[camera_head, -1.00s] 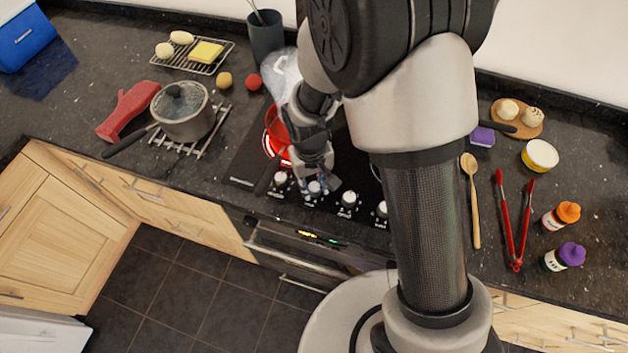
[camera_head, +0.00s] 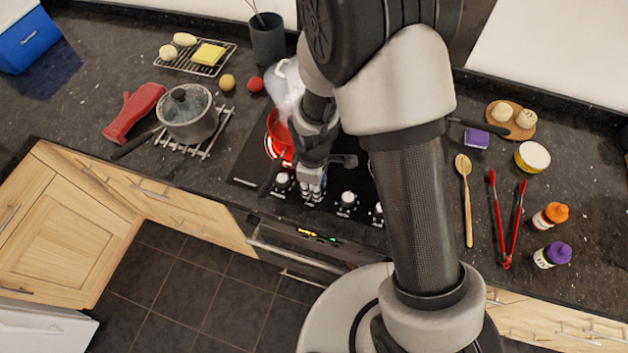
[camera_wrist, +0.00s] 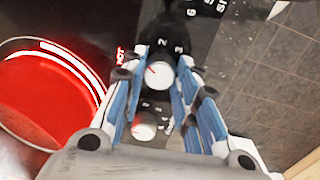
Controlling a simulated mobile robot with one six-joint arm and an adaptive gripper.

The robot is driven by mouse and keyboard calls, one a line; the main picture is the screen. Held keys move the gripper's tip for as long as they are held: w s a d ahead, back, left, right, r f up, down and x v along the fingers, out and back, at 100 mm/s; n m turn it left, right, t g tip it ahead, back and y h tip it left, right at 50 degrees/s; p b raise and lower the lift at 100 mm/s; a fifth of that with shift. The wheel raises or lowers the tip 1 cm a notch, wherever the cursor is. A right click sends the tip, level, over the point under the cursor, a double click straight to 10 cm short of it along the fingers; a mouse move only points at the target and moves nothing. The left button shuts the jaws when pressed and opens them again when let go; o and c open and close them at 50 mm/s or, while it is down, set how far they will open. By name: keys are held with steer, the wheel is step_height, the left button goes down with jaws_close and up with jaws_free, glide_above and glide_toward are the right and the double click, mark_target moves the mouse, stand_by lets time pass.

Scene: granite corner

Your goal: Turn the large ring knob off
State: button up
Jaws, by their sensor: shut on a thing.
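A row of white control knobs lines the front of the black hob (camera_head: 240,170). My gripper (camera_head: 312,191) is down at the second knob from the left and hides it in the head view. In the wrist view, my gripper (camera_wrist: 158,82) has its blue-padded fingers on both sides of a white knob (camera_wrist: 159,76) with a red pointer mark, and is shut on it. Another white knob (camera_wrist: 145,126) shows nearer the palm. I cannot read which ring the held knob serves.
Free knobs (camera_head: 347,199) stand right of my gripper. A grey lidded pot (camera_head: 188,114) stands on a rack further left. Tongs (camera_head: 505,220) and a wooden spoon (camera_head: 464,200) lie right.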

steer(key=n+p, duration=0.3)
steer(key=n, duration=0.3)
steer(key=shift+n, duration=0.4)
stand_by(0.3)
steer(key=o, duration=1.1)
steer(key=shift+c, duration=0.2)
step_height(320, 180, up, 12)
steer(key=shift+s, duration=0.3)
steer(key=shift+d, duration=0.15)
